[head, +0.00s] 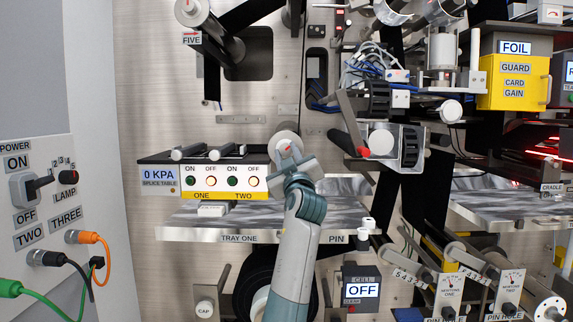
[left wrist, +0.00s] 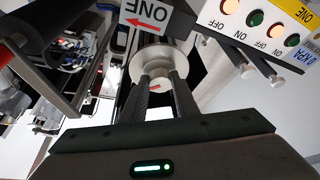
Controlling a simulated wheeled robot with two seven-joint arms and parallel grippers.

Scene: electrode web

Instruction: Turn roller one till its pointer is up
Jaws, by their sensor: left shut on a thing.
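Roller one (head: 284,139) is a pale round roller end on the steel wall, just above the right end of the splice table panel. My left gripper (head: 290,160) reaches up to it from below and partly covers it. In the left wrist view, roller one (left wrist: 143,62) shows with its ONE label (left wrist: 148,18), upside down, bearing a red arrow. There my left gripper (left wrist: 160,83) has a finger on each side of the small hub and is shut on it. A short red pointer mark (left wrist: 155,87) shows on the hub face, lying nearly sideways in that view. My right gripper is not in view.
The splice table panel (head: 160,178) with lit buttons is left of the gripper. Tray one (head: 195,221) is below, behind my arm. A clear-sided unit with a red-tipped part (head: 411,147) stands to the right. The control box (head: 55,205) is at far left.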

